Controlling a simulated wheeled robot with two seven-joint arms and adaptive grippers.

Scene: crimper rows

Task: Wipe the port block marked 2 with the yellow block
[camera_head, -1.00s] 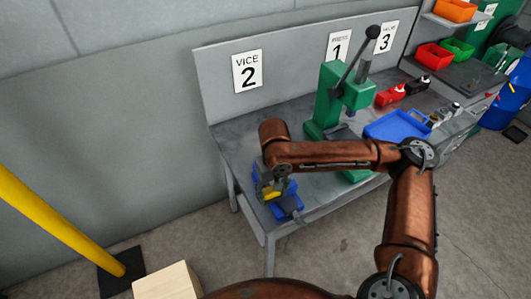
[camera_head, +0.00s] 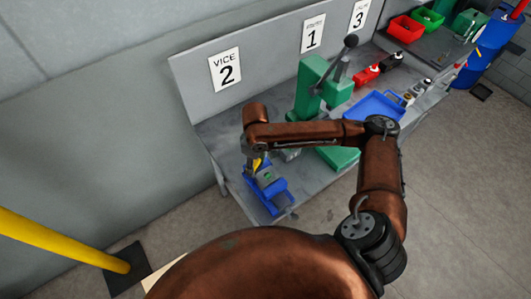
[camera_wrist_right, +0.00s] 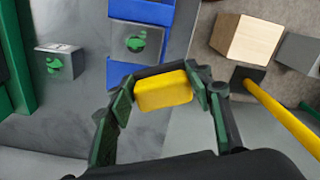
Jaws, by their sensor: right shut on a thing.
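My right gripper (camera_head: 253,160) is at the left end of the bench, by the blue vice (camera_head: 278,202) below the "VICE 2" sign. It is shut on the yellow block (camera_wrist_right: 163,92), which also shows in the head view (camera_head: 257,164). A grey port block (camera_head: 267,178) with a green port sits in the vice. In the wrist view this port block (camera_wrist_right: 140,40) lies just beyond the yellow block, with a visible gap in the picture. I cannot read a number on it. My left gripper is not in view.
The green press (camera_head: 312,88) stands right of the vice under sign 1. A second grey block with a green mark (camera_wrist_right: 60,62) is beside it. A blue tray (camera_head: 374,106) and red bins lie farther right. A yellow post (camera_head: 60,238) stands at left.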

